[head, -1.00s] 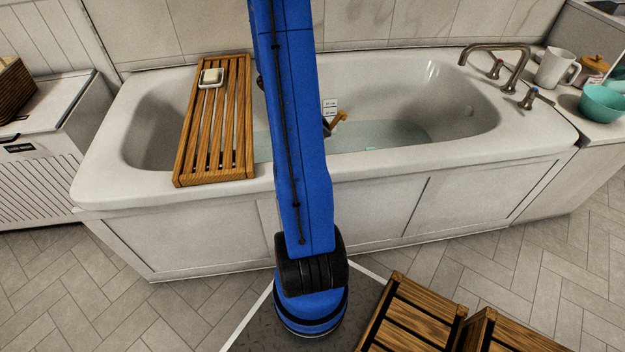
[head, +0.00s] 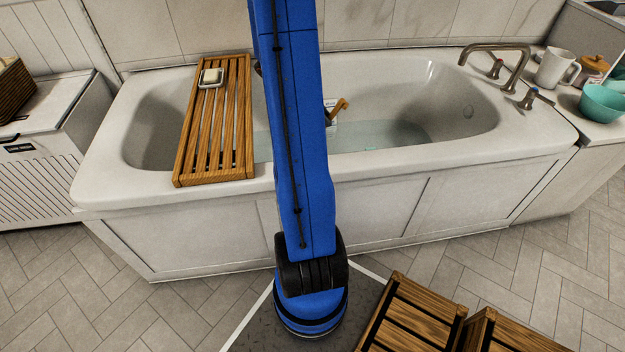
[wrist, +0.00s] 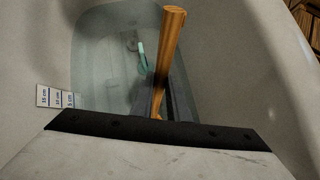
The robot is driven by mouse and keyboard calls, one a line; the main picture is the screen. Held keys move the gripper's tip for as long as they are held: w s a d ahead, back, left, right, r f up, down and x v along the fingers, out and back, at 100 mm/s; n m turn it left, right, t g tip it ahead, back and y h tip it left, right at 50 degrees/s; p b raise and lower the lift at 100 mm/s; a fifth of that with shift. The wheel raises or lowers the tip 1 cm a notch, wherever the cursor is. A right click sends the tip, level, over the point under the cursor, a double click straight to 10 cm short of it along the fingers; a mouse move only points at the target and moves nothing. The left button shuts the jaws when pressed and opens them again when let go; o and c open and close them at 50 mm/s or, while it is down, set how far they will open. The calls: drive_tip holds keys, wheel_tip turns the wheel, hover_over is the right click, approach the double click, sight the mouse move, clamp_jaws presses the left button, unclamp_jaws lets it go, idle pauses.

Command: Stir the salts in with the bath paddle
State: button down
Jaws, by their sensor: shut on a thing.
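The bath paddle (wrist: 172,45) shows as a round wooden handle standing up, tilted, in the wrist view. My gripper (wrist: 161,97) is shut on it, with dark fingers around its lower part. The paddle's lower end is hidden by the gripper. In the head view a piece of the wooden paddle (head: 339,107) shows just right of my blue arm, which hides the gripper. The bathtub (head: 440,90) holds clear, pale water (head: 385,135), which the wrist view also shows below the gripper (wrist: 105,70). I cannot make out any salts.
A slatted wooden bath tray (head: 213,130) with soap (head: 211,77) lies across the tub's left part. A white depth label (wrist: 56,97) is on the tub wall. A small teal object (wrist: 142,56) is in the tub. Taps (head: 497,62), a mug (head: 553,68) and a teal bowl (head: 602,102) are right.

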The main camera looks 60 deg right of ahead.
idle(0.5)
wheel_tip(320, 180, up, 36)
idle(2.5)
